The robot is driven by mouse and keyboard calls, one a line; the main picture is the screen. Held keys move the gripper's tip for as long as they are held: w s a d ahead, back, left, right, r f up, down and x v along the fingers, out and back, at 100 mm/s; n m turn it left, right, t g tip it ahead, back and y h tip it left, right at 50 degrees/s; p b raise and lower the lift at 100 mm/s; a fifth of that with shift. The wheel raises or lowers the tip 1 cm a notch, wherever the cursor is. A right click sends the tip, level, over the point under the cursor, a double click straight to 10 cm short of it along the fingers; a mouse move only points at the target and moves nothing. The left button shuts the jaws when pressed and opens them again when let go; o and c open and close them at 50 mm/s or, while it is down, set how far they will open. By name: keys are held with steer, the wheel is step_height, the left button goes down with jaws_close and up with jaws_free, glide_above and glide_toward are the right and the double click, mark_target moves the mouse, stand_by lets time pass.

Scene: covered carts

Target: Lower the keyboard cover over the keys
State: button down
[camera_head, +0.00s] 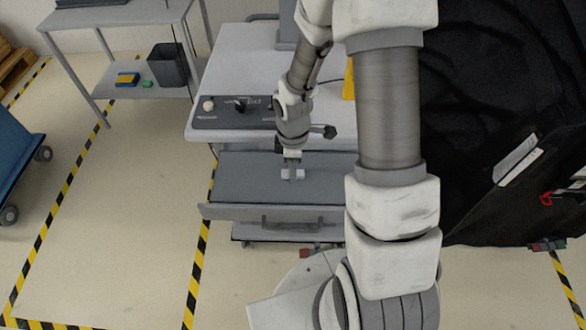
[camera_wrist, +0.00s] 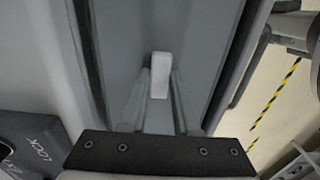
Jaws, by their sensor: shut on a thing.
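The keyboard cover (camera_head: 245,178) is a flat grey panel at the front of the grey cart. It spans most of the cart's width, and no keys show. A small white handle (camera_head: 299,174) stands on the panel; it also shows in the wrist view (camera_wrist: 160,62). My gripper (camera_head: 291,168) reaches down from above, with its fingers on either side of the handle, shut on it. In the wrist view the panel (camera_wrist: 205,45) fills the middle behind the fingers. I cannot tell whether the cover lies fully flat or slightly tilted.
The cart top (camera_head: 232,85) carries a dark control panel (camera_head: 222,113) with knobs, just behind the cover. A drawer front (camera_head: 270,213) lies below. A black draped cover (camera_head: 480,110) stands at right. A grey side table (camera_head: 125,15) is at back left.

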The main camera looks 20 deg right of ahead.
steer(key=shift+w+d, duration=0.25)
steer(key=shift+w, duration=0.45)
steer(key=shift+w+d, duration=0.25)
steer(key=shift+w, duration=0.45)
steer(key=shift+f+b, duration=0.5)
steer(key=shift+f, duration=0.4)
steer(key=c, duration=0.6)
jaws_free()
step_height(320, 180, up, 17)
steer(key=shift+r+p, duration=0.2)
steer(key=shift+p, duration=0.7)
